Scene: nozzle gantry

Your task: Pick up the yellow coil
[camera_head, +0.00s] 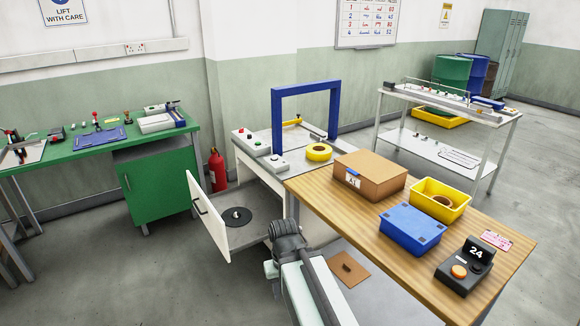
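My arm shows at the bottom centre, in front of the cabinet and apart from the coil. No gripper fingers can be made out.
The cabinet's door (208,218) stands open. The wooden table (345,206) bears a cardboard box (370,174), a yellow bin (455,190), a blue box (410,228) and a dark device (463,267). Button boxes (250,142) stand left of the gantry. Floor is clear at lower left.

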